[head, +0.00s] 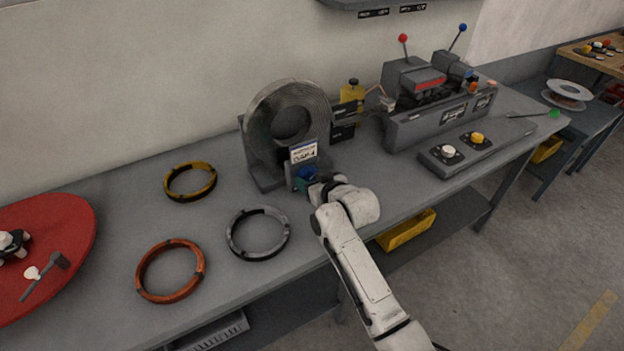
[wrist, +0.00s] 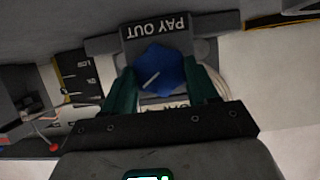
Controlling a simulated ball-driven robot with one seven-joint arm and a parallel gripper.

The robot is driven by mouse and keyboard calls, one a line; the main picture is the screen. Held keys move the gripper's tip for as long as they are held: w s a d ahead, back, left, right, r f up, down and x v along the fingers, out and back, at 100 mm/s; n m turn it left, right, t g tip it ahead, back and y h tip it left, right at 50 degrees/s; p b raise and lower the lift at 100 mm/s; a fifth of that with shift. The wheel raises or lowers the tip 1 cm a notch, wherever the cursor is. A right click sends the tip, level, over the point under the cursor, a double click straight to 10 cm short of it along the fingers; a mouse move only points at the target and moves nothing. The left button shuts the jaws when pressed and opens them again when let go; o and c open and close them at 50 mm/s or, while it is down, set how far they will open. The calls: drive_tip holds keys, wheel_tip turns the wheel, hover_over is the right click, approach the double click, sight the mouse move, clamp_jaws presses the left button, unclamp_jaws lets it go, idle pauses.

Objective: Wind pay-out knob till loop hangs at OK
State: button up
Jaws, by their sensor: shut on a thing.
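The blue pay-out knob (wrist: 160,72) sits below the PAY OUT label (wrist: 157,28) in the wrist view, its white pointer line slanting. My gripper (wrist: 163,88) has its two green fingers closed on opposite sides of the knob. In the head view my gripper (head: 316,186) is at the front of the coil stand, and the blue knob (head: 304,173) shows just behind it. The grey wire coil (head: 290,112) stands upright on the stand. A dark gauge board (wrist: 76,75) with a LOW mark is left of the knob in the wrist view. I cannot make out the hanging loop.
Copper (head: 170,290), dark grey (head: 258,254) and yellow-black (head: 190,198) rings lie on the bench left of my arm. A red disc (head: 75,235) is at far left. A grey machine (head: 440,120) and a button box (head: 462,158) stand to the right.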

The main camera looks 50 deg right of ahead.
drive_tip(key=m+y, duration=0.2)
drive_tip(key=m, duration=0.1)
drive_tip(key=shift+d+f+t+b, duration=0.1)
drive_tip(key=shift+d+t+b, duration=0.15)
drive_tip(key=shift+t+b, duration=0.15)
drive_tip(key=shift+s+d+f+m+t+y+b, duration=0.1)
drive_tip(key=shift+m+t+y+b, duration=0.55)
drive_tip(key=shift+m, duration=0.55)
drive_tip(key=shift+m+t+y+b, duration=0.25)
drive_tip(key=shift+m+y+b, duration=0.2)
drive_tip(key=shift+m+b, duration=0.45)
drive_tip(key=o, duration=1.1)
drive_tip(key=shift+c, duration=0.2)
drive_tip(key=shift+s, duration=0.15)
drive_tip(key=b+v, duration=0.1)
drive_tip(key=v, duration=0.9)
drive_tip(key=shift+s, duration=0.3)
